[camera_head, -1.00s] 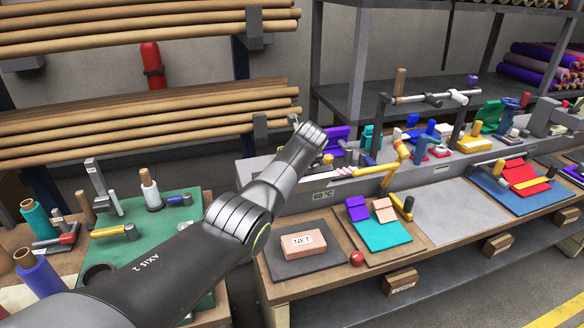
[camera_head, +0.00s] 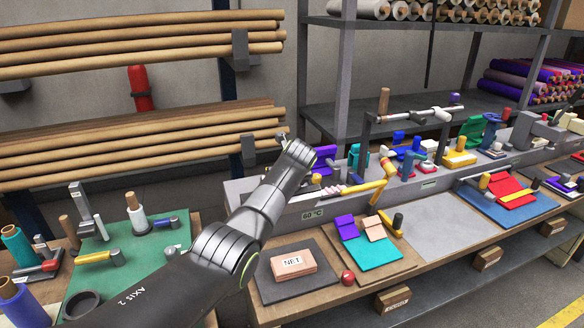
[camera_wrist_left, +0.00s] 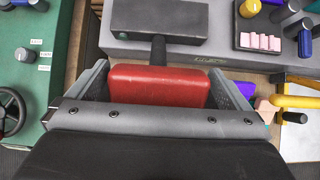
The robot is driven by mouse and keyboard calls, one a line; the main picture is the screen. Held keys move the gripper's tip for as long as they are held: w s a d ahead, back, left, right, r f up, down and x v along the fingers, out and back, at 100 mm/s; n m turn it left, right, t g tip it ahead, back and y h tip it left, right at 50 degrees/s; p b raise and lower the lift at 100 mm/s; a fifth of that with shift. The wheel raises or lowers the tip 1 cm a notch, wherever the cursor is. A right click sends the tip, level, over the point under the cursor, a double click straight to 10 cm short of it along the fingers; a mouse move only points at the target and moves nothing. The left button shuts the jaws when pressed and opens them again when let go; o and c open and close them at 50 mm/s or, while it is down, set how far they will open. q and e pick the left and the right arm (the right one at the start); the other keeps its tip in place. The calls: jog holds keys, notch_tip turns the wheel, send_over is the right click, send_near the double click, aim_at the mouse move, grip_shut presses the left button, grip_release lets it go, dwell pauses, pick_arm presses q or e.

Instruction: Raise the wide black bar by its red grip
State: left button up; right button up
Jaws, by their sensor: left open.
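The red grip (camera_wrist_left: 158,86) is a wide red block between the fingers of my left gripper (camera_wrist_left: 160,92) in the left wrist view. The gripper is open, with one finger at each end of the grip. I cannot tell if either finger touches it. A short black stem joins the grip to the wide black bar (camera_wrist_left: 158,20), a dark block lying on the grey bench at the top of the view. In the head view my left wrist hides the gripper, and I cannot make out the grip or bar. My right gripper is not in view.
A green mat (camera_head: 150,248) with clamps and spools lies left of my arm. A brick marked NET (camera_head: 293,262), a red ball (camera_head: 347,278) and a teal felt piece (camera_head: 375,251) are on the front bench. Yellow and coloured tools stand right of my wrist. Cardboard rolls (camera_head: 130,62) rack up behind.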

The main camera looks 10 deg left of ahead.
pick_arm(q)
jog(key=shift+s+d+r, duration=0.15)
jog(key=shift+s+r, duration=0.1)
jog(key=shift+r, duration=0.1)
jog(key=b+v, duration=0.4)
jog(key=v, duration=1.1)
jog(key=shift+r, duration=0.1)
